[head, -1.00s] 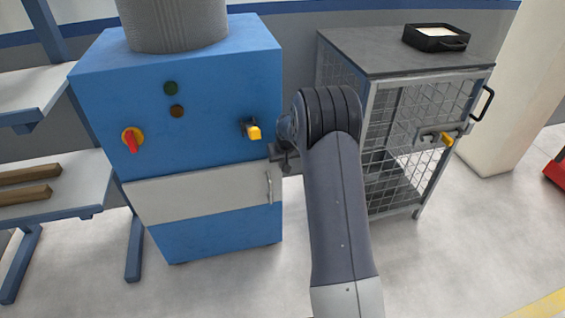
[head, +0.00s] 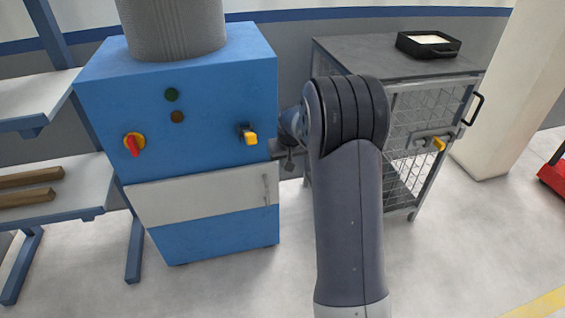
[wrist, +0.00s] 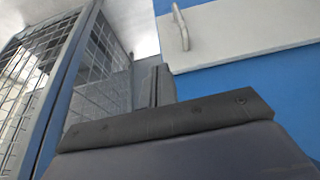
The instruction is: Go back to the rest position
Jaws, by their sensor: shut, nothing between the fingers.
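My gripper (head: 284,150) shows only in small part in the head view, beside the right side of the blue machine (head: 205,105); my arm's large dark joint hides some of it. In the wrist view the dark fingers (wrist: 157,86) are together, with nothing seen between them. Behind them are the wire-mesh cage on the left and the machine's blue front with a pale panel (wrist: 225,35) on the right. I cannot tell from the head view how far the gripper is from the machine.
A wire-mesh cage cart (head: 432,105) stands right of the machine, partly behind my arm, with a black tray (head: 428,46) on top. A shelf (head: 75,187) at left holds wooden bars (head: 28,178). A red object (head: 555,175) is at far right. Floor is clear in front.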

